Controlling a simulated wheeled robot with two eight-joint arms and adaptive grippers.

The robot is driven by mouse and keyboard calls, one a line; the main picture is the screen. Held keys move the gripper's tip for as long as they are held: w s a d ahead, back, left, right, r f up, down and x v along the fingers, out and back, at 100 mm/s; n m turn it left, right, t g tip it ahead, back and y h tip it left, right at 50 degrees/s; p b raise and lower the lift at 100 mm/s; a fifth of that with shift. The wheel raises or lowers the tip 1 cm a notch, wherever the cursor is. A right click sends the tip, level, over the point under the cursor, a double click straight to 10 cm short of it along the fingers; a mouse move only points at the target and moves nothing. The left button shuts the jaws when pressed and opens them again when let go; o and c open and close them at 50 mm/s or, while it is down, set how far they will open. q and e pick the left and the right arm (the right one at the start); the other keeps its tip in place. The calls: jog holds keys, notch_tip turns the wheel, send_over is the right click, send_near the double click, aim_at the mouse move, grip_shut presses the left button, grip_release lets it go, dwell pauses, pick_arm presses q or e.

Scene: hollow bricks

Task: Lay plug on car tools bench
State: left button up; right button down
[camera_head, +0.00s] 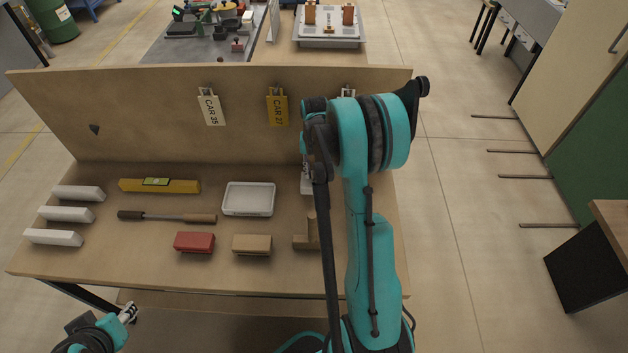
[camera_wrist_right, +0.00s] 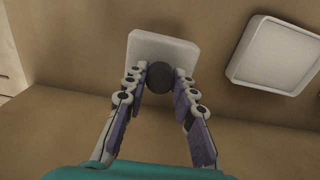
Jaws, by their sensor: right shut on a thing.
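The bench (camera_head: 140,258) has a wooden top and an upright back board with hanging tags. In the right wrist view, my right gripper (camera_wrist_right: 160,82) is shut on a dark round piece (camera_wrist_right: 160,77), which looks like the plug. A white rounded piece (camera_wrist_right: 163,49) shows just beyond it; I cannot tell whether the two are joined. In the head view my right arm hides this gripper and most of what it holds. My left gripper (camera_head: 129,313) is low at the left, in front of the bench; its opening is unclear.
On the bench are a white tray (camera_head: 248,199), a yellow level (camera_head: 158,186), a wooden-handled tool (camera_head: 168,217), a red block (camera_head: 194,242), a tan block (camera_head: 252,244) and white blocks (camera_head: 66,214). Tags CAR 35 (camera_head: 211,108) and CAR 27 (camera_head: 278,108) hang behind. Bare wood lies between them.

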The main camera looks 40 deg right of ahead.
aim_at(314, 179)
jog(key=shift+w+f+b, duration=0.1)
jog(key=shift+f+b, duration=0.5)
jog(key=shift+f, duration=1.45)
jog(key=shift+f, duration=0.1)
jog(key=c, duration=1.2)
grip_release()
